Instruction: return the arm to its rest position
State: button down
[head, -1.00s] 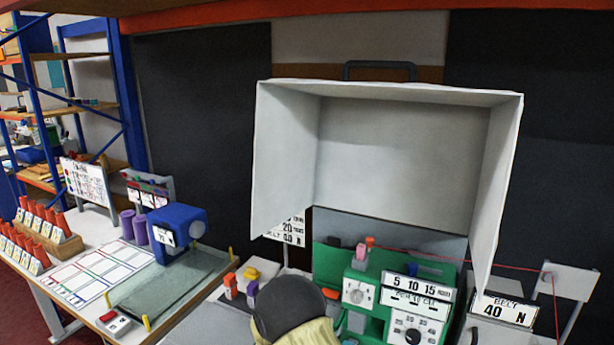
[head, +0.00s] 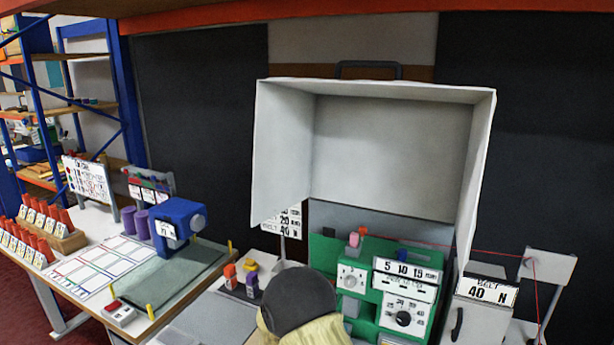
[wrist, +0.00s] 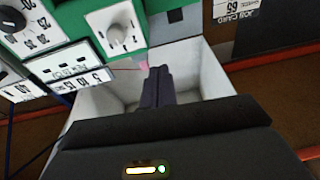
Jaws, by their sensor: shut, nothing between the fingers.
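My gripper (wrist: 155,88) shows in the wrist view as two dark fingers pressed together, empty. They point at the green machine (wrist: 75,22), which appears upside down there. White walls (wrist: 208,72) of a box-like thing, seemingly the raised hood, lie behind the fingers. In the head view my arm shows only as a black rounded cap over a yellow part at the bottom middle, in front of the green machine (head: 324,252). The fingers cannot be made out there.
The open white hood (head: 385,150) hangs above the machine. Left, a table holds a blue machine (head: 178,220), purple cylinders and orange-topped pieces (head: 45,215).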

jog(key=s+d+n+g+y, duration=0.1)
jog(key=s+d+g, duration=0.3)
jog(key=s, duration=0.5)
jog(key=s+d+n+g+y, duration=0.2)
jog(key=s+d+g, duration=0.3)
jog(key=s, duration=0.5)
jog(key=s+d+n+g+y, duration=0.1)
jog(key=s+d+g+y, duration=0.3)
jog(key=s, duration=0.6)
jog(key=shift+d+r+n+g, duration=0.25)
jog(key=shift+d+g, duration=0.3)
jog(key=shift+g, duration=0.65)
jog(key=shift+w, duration=0.1)
jog(key=shift+s, duration=0.2)
jog(key=shift+w, duration=0.1)
